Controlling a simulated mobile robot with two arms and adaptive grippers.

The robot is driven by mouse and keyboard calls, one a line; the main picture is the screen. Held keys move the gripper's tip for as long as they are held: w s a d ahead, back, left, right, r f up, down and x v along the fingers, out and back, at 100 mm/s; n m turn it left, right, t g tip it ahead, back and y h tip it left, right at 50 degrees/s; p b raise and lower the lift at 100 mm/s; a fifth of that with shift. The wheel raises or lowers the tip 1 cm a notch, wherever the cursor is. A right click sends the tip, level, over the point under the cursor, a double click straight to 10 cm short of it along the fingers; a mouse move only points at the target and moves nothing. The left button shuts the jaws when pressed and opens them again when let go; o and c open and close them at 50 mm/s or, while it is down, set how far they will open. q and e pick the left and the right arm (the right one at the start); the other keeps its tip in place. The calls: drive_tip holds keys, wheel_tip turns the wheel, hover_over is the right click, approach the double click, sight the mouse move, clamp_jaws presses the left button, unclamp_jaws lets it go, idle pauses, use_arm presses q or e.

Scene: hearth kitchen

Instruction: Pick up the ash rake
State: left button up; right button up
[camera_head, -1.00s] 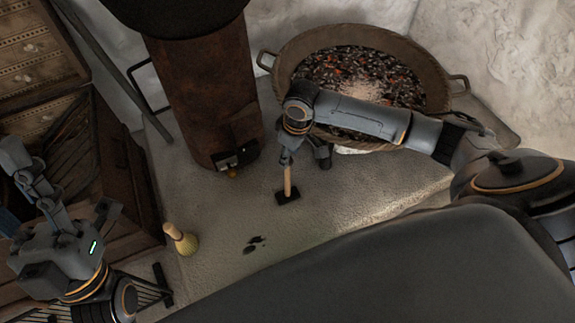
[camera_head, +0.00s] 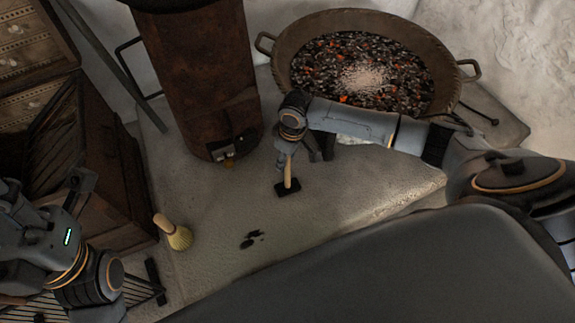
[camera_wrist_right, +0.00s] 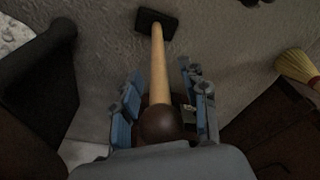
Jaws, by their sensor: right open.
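The ash rake has a pale wooden handle (camera_head: 288,172) and a black head (camera_head: 288,188) resting on the stone hearth, with the handle standing up. In the right wrist view the handle (camera_wrist_right: 159,65) runs from the black head (camera_wrist_right: 156,23) to a dark round knob (camera_wrist_right: 160,122). My right gripper (camera_head: 286,152) is at the handle's upper end. Its open fingers (camera_wrist_right: 163,98) stand on either side of the knob end, with gaps visible.
A wide pan of embers (camera_head: 360,75) stands behind my right arm. A rusty stove (camera_head: 205,85) is left of the rake. A small brush (camera_head: 175,233) and dark bits (camera_head: 252,239) lie nearer. Wooden drawers (camera_head: 25,55) line the left. The hearth around the rake head is clear.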

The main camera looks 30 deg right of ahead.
drive_tip(key=shift+c, duration=0.2)
clamp_jaws()
drive_tip(key=shift+r, duration=0.15)
